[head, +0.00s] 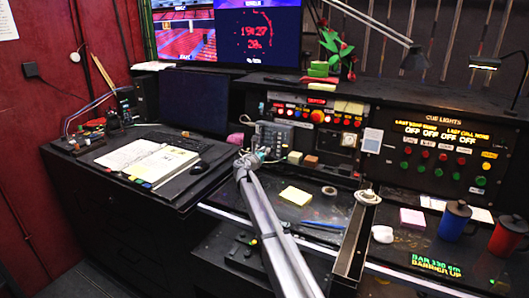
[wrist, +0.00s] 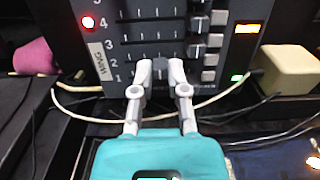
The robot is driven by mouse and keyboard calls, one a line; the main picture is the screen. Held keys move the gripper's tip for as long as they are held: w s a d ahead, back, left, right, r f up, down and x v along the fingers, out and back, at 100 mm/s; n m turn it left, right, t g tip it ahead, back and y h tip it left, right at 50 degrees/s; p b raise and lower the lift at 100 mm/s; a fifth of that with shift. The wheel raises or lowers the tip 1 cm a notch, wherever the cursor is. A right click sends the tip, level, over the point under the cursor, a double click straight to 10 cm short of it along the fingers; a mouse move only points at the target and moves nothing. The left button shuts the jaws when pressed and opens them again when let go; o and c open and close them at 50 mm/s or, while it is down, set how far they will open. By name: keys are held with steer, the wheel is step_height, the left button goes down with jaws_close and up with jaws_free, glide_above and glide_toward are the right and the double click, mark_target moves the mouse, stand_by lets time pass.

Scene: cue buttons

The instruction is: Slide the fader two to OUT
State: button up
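The fader box (wrist: 160,30) is a dark panel with numbered horizontal slots; in the head view it is the small grey box (head: 277,137) on the desk. My gripper (wrist: 160,68) is at its lower rows, with its two pale fingertips on either side of a dark grey fader knob (wrist: 160,70) near labels 2 and 1. The fingertips appear to touch the knob's sides; they partly hide the slots, so its exact row is hard to tell. Other knobs, such as one on a higher row (wrist: 197,50), sit further right. In the head view my gripper (head: 247,160) reaches the box.
A cream block (wrist: 286,72) stands right of the box, and a pink object (wrist: 33,57) stands left. White and dark cables run below the box. In the head view, a yellow note pad (head: 296,196) lies on the desk, with an open book (head: 148,160) to the left.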

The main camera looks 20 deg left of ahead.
mark_target(275, 149)
jaws_close()
steer(key=shift+d, duration=0.1)
steer(key=d, duration=0.3)
steer(key=shift+s+d, duration=0.15)
steer(key=shift+s, duration=0.05)
steer(key=o, duration=0.7)
jaws_free()
steer(key=shift+s+a, duration=0.15)
steer(key=shift+s, duration=1.85)
steer(key=shift+s+a, duration=0.2)
steer(key=shift+s, duration=1.75)
steer(key=shift+s+a, duration=0.15)
steer(key=shift+s, duration=1.85)
